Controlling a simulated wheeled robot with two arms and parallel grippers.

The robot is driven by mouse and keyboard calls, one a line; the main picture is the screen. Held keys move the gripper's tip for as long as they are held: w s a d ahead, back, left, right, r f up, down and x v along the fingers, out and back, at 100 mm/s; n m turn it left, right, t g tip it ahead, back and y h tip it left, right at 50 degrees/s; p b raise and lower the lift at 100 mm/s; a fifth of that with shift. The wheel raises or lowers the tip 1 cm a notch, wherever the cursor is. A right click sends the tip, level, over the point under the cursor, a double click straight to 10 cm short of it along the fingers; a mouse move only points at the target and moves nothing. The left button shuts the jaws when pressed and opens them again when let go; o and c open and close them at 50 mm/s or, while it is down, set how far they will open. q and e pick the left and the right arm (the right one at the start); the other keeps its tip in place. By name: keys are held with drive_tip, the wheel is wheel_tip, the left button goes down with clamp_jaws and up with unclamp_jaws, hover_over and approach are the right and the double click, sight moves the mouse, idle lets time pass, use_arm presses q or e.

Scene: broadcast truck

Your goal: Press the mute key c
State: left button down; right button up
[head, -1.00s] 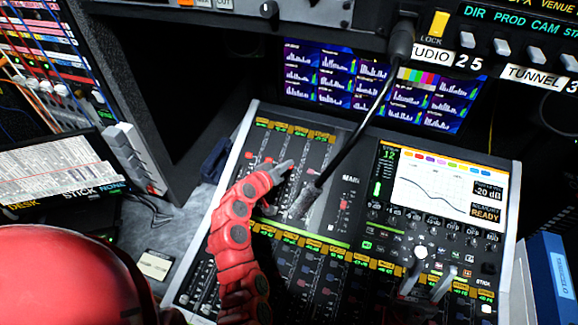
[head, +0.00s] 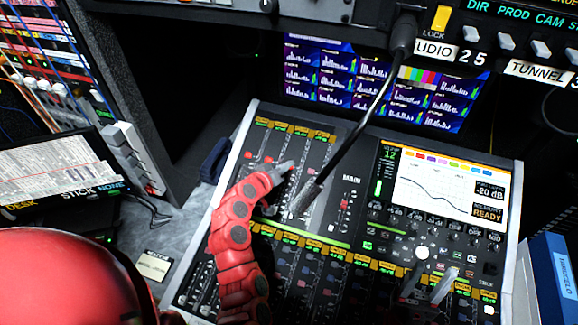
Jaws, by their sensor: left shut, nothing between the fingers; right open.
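The mixing console (head: 345,150) fills the middle of the head view, with a bank of channel strips at its upper left and another along the front. The mute keys are too small to read, so I cannot tell which is key c. My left gripper (head: 287,168), at the end of a red arm, is shut and empty. Its grey tip is over the upper-left channel strips and hides part of them; contact cannot be told. My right gripper (head: 428,284) is open and empty over the front right of the console, its two grey fingers apart.
A blue binder (head: 554,280) stands at the right. Monitors (head: 330,75) stand behind.

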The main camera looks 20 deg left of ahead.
use_arm(q)
drive_tip(key=shift+s+r+p, duration=0.3)
drive_tip(key=shift+s+r, duration=0.05)
drive_tip(key=shift+r, duration=0.45)
drive_tip(key=shift+r, duration=0.1)
drive_tip(key=r+p, duration=0.1)
drive_tip(key=s+r+p, duration=0.1)
drive_tip(key=r, duration=0.1)
drive_tip(key=s+r, duration=0.1)
drive_tip(key=r, duration=0.1)
drive_tip(key=shift+s+r+p, duration=0.2)
drive_tip(key=shift+p, duration=0.2)
